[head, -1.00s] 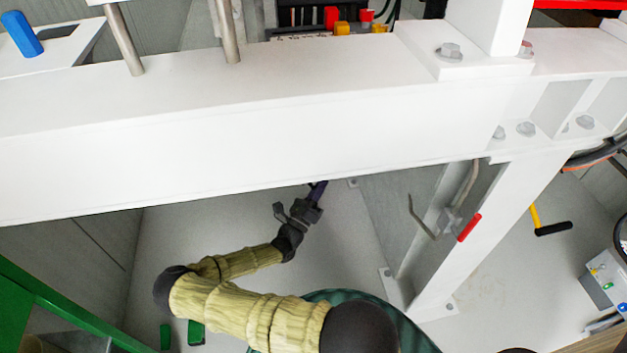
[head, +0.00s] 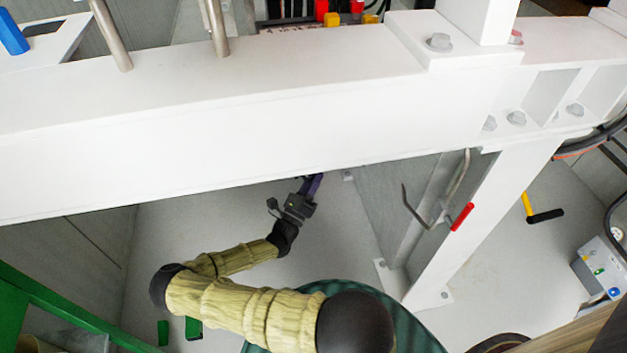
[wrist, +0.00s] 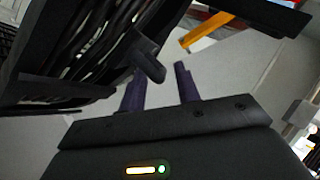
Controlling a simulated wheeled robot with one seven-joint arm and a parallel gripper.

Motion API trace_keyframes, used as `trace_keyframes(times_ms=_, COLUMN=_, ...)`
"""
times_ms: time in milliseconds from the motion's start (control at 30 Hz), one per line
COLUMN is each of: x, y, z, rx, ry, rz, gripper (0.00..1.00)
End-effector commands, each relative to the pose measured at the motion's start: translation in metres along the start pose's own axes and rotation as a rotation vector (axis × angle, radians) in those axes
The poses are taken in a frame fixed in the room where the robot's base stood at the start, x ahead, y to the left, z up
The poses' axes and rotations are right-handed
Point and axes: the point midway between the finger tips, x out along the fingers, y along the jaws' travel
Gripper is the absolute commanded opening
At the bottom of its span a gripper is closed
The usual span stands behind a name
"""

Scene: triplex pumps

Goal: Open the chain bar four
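No bar carries a readable label, so I cannot tell which one is chain bar four. In the wrist view a short dark handle (wrist: 148,62) sticks out from a dark housing just beyond my gripper (wrist: 159,80). My two purple fingers are apart, with nothing visibly held between them. The handle's end is near the left fingertip; I cannot tell if they touch. In the head view my gripper (head: 314,184) is at the lower edge of the white beam, which partly hides the fingers. That handle is hidden there. A yellow bar with a black grip (wrist: 207,31) is farther off.
The large white beam (head: 250,130) crosses above my arm. A white post (head: 480,225) with a red-gripped bent lever (head: 462,216) stands to the right. Black cables in a dark housing (wrist: 85,45) crowd the wrist view's left. Grey floor (head: 335,240) is open below my gripper.

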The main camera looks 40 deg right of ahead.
Motion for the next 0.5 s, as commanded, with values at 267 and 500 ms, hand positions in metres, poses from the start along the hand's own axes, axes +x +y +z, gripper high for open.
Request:
trace_keyframes(times_ms=267, x=-0.042, y=0.002, z=-0.001, rx=0.002, ry=-0.001, rz=0.004, gripper=0.32)
trace_keyframes(times_ms=500, x=-0.088, y=0.002, z=-0.003, rx=-0.001, ry=0.003, rz=0.000, gripper=0.32)
